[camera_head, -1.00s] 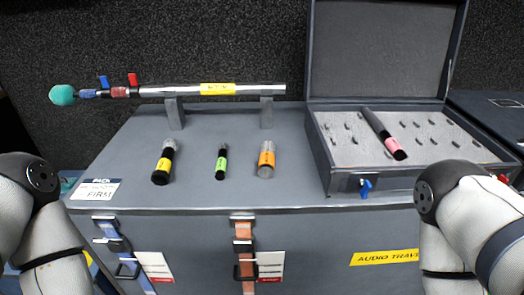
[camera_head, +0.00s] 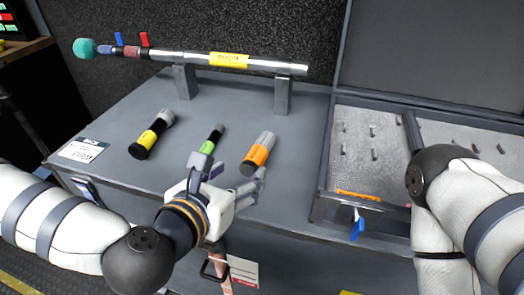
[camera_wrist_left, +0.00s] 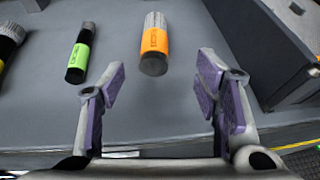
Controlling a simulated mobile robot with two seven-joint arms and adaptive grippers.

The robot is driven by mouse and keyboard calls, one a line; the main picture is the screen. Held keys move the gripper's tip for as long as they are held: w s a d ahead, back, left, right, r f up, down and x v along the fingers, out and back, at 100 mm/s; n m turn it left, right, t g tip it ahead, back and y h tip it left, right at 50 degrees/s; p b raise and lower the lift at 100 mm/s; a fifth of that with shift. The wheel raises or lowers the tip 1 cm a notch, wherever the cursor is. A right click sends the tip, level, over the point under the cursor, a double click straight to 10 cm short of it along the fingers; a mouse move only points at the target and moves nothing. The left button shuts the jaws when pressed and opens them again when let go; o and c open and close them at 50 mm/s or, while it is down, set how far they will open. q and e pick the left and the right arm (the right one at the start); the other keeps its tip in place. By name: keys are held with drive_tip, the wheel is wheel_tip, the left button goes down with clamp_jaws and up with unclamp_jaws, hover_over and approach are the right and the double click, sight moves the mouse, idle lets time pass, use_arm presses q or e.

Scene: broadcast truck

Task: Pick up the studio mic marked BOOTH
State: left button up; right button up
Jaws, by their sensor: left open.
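Three mics lie on the grey case top. One has a yellow band (camera_head: 152,135), a slim one a green band (camera_head: 211,140), and a thick silver-headed one an orange band (camera_head: 259,152). The band lettering is too small to read, so I cannot tell which says BOOTH. My left gripper (camera_head: 229,177) is open and empty, just on the near side of the green and orange mics. In the left wrist view the orange-banded mic (camera_wrist_left: 154,42) lies beyond the open fingers (camera_wrist_left: 157,82), apart from them; the green-banded mic (camera_wrist_left: 80,52) is to the left. My right gripper is out of view.
A boom pole (camera_head: 190,57) rests on two uprights at the back of the case. An open foam-lined case (camera_head: 326,180) stands at right, holding a dark mic (camera_head: 411,130) partly hidden by my right arm. A white card (camera_head: 82,150) lies at the left edge.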

sight(251, 159)
use_arm(q)
drive_tip(key=x, duration=0.7)
drive_tip(key=a+x, duration=0.1)
drive_tip(key=x, duration=0.3)
drive_tip(key=shift+w+d+f+b, duration=0.1)
drive_tip(key=shift+w+f+b, duration=0.1)
drive_tip(key=shift+w+b, duration=0.15)
drive_tip(key=shift+r, duration=0.1)
clamp_jaws()
